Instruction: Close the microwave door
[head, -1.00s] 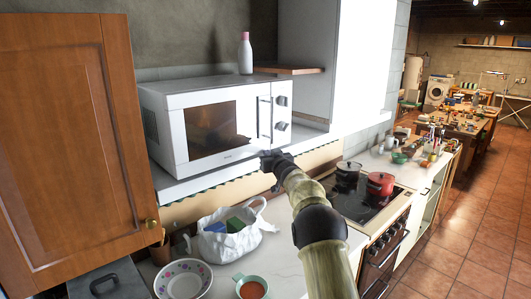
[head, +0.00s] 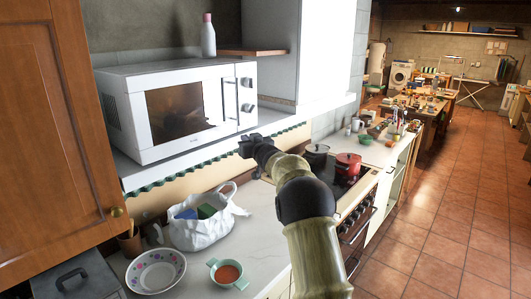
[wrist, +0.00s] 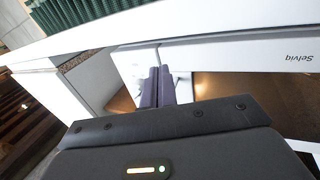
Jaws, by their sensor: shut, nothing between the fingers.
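The white microwave (head: 115,115) stands on a shelf at the left in the head view. Its door (head: 175,112) has a dark window and a vertical handle (head: 230,98) at its right edge. The door looks flush with the body, and I see no clear gap. My gripper (head: 243,148) is just below and in front of the microwave's lower right front. In the wrist view my fingers (wrist: 157,76) are together and empty, pointing at the white front near the seam beside the door. I cannot tell whether they touch it.
An orange cabinet door (head: 50,130) stands at the left. A white bottle (head: 208,38) stands behind the microwave. A red pot (head: 347,164) and a dark pot (head: 316,158) sit on the stove. Floor at right is clear.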

